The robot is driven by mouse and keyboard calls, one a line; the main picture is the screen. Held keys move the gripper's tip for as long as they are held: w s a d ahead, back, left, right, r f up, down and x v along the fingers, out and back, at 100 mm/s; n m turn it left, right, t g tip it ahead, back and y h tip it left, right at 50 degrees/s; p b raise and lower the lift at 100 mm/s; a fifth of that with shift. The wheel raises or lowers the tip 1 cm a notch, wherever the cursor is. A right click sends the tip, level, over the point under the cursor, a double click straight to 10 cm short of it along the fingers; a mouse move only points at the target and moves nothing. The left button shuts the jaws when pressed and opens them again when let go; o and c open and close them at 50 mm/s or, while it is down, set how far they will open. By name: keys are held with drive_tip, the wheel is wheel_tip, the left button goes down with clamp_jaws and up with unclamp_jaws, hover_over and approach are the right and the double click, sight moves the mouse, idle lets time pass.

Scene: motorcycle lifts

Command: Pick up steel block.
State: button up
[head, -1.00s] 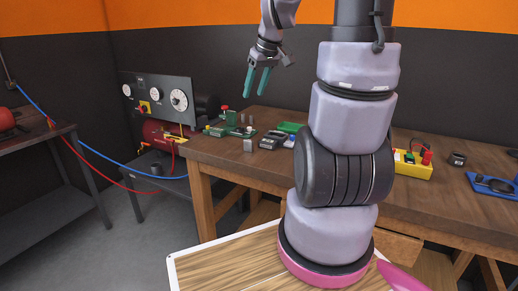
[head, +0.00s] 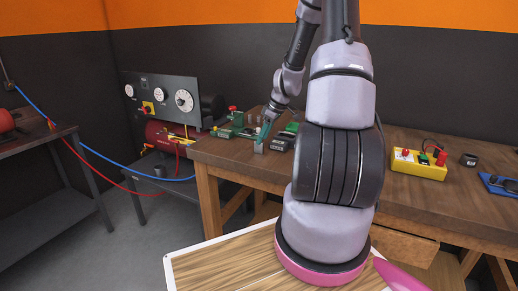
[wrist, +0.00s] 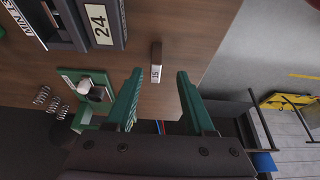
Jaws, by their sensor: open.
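The steel block (wrist: 156,62) is a small grey upright piece with a "15" label, standing on the wooden bench near its edge. In the wrist view it lies between and just beyond the fingertips of my gripper (wrist: 159,75), with space on both sides. My gripper is open and empty, its green fingers pointing down at the bench. In the head view the gripper (head: 264,132) is right above the block (head: 258,148), and its fingers partly overlap it. Contact cannot be told.
A dark device marked "24" (wrist: 98,22) and a green item with round knobs (wrist: 92,88) lie left of the block in the wrist view. Springs (wrist: 42,97) lie nearby. A yellow box (head: 418,164) stands further right on the bench. A gauge panel (head: 160,95) stands left.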

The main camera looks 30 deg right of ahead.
sight(259, 153)
drive_tip(key=x, duration=0.5)
drive_tip(key=shift+w+d, duration=0.15)
drive_tip(key=shift+w, duration=0.2)
clamp_jaws()
idle(1.1)
